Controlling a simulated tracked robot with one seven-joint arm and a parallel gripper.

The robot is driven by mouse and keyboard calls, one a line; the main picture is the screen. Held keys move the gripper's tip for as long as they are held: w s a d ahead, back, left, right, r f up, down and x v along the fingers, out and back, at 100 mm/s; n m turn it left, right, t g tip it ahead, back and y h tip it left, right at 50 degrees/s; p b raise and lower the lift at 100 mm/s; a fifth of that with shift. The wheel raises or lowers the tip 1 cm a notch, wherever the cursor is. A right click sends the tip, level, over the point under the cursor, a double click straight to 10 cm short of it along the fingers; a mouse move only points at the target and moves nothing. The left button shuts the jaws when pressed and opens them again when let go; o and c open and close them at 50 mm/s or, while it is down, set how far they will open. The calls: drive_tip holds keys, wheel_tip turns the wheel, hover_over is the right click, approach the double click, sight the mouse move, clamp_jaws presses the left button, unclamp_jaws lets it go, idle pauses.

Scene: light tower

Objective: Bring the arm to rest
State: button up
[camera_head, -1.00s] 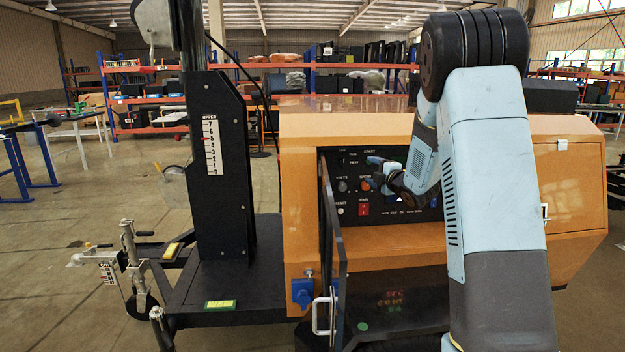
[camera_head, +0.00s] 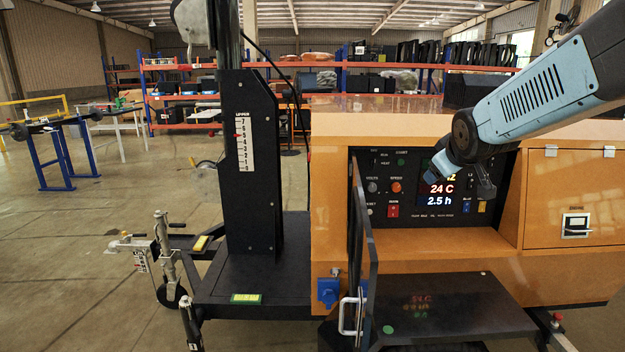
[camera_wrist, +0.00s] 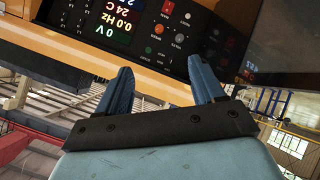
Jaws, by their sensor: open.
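My arm (camera_head: 540,100) reaches in from the right edge and bends down in front of the control panel (camera_head: 378,212) of the orange light tower cabinet (camera_head: 335,220). My gripper shows in the wrist view (camera_wrist: 160,82), with its two blue fingers spread apart and nothing between them. The lit display (camera_wrist: 118,20) reads 0 V, 0.0 Hz, 24 C and 2.5 h in the wrist view. In the head view my wrist covers its upper lines.
The open panel door (camera_head: 364,250) stands out toward me at the panel's left. A black mast (camera_head: 252,120) with a scale rises left of the cabinet. A dark shelf (camera_head: 455,310) juts out below the panel.

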drive_tip(key=s+a+f+m+g, duration=0.1)
drive_tip(key=s+a+m+g, duration=0.1)
drive_tip(key=s, duration=1)
drive_tip(key=s+a+f+m+g+y, duration=0.1)
drive_tip(key=s+a+f+m+g, duration=0.1)
drive_tip(key=s, duration=1)
drive_tip(key=shift+s+a+f+m+g+y, duration=0.15)
drive_tip(key=shift+a+f+m+g+y, duration=0.15)
drive_tip(key=shift+a+m+g, duration=0.5)
drive_tip(key=shift+a, duration=0.3)
